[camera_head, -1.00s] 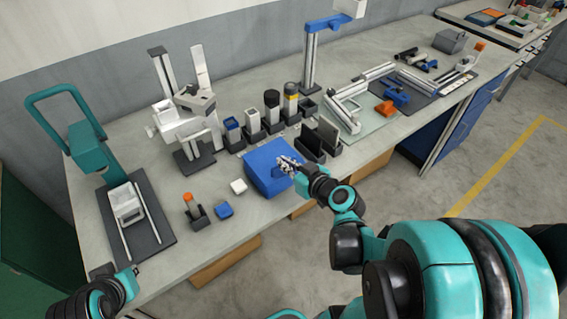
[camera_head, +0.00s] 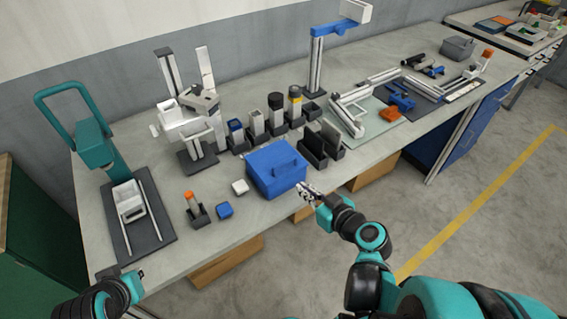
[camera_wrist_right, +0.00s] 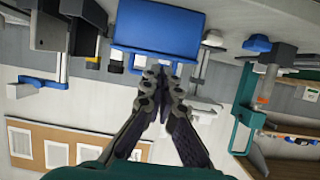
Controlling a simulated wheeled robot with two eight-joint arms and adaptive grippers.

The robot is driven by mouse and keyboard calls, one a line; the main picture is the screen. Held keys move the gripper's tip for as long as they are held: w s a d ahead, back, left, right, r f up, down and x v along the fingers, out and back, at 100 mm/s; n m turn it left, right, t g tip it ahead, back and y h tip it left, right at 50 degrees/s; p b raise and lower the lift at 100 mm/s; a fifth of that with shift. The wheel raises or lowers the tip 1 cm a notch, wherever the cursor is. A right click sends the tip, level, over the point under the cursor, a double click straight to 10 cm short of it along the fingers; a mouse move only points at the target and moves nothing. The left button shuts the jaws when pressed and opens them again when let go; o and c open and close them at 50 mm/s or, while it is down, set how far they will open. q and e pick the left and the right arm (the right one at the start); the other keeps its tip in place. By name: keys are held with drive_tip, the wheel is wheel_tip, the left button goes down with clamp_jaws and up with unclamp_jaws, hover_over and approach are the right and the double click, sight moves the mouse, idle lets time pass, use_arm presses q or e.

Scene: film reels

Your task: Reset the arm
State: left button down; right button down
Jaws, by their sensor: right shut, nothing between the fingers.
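My right gripper (camera_head: 305,190) is shut and empty. It hangs in the air in front of the table's front edge, just right of and nearer than the blue box (camera_head: 277,170). In the right wrist view the shut fingers (camera_wrist_right: 160,72) point toward the blue box (camera_wrist_right: 158,28), with a gap between them. My left arm's end (camera_head: 130,280) shows at the lower left, by the table's front left corner; its fingers are too small and cut off to judge.
Floor in front is open, with cardboard boxes (camera_head: 228,262) below.

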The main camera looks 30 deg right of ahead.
drive_tip(key=s+a+g, duration=0.2)
drive_tip(key=a+g, duration=0.1)
drive_tip(key=a, duration=0.1)
drive_tip(key=s+a+m+g+h, duration=0.1)
drive_tip(key=s+a+g, duration=0.2)
drive_tip(key=a, duration=0.2)
drive_tip(key=shift+a+r+g+h, duration=0.3)
drive_tip(key=shift+r, duration=0.15)
idle(0.7)
